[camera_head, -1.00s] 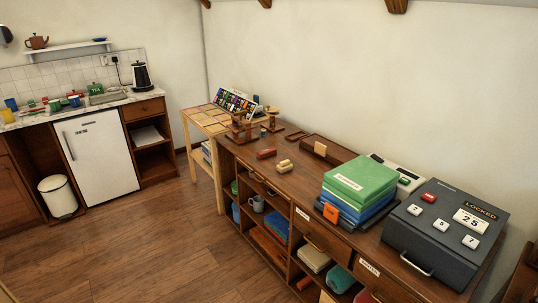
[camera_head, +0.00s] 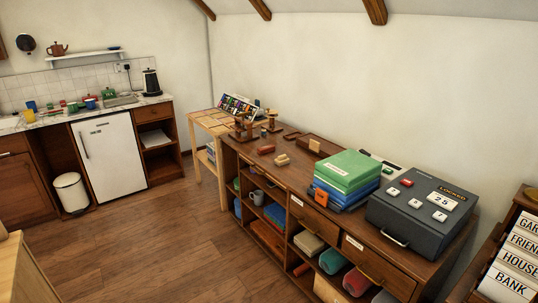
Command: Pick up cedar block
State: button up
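Two small wooden pieces lie on the long brown cabinet top (camera_head: 285,178): a reddish-brown block (camera_head: 266,149) and, just in front and to the right of it, a pale tan piece (camera_head: 282,160). A light brown block (camera_head: 314,146) stands upright at a shallow dark tray (camera_head: 324,152) near the wall. No label on any of these is readable, so I cannot tell which is the cedar block. My gripper is not in view.
A green-and-blue stack of boxes (camera_head: 348,170) and a dark lockbox reading LOCKED (camera_head: 418,212) fill the cabinet's right end. Labelled plates (camera_head: 522,262) stand at far right. A light wooden piece (camera_head: 22,268) is at bottom left. The floor (camera_head: 160,240) before the cabinet is clear.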

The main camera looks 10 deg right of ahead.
aim_at(270, 147)
jog(key=u, duration=0.3)
jog(key=i, duration=0.7)
jog(key=u, duration=0.6)
jog(key=i, duration=0.8)
jog(key=u, duration=0.5)
jog(key=i, duration=1.2)
jog(key=u, duration=0.1)
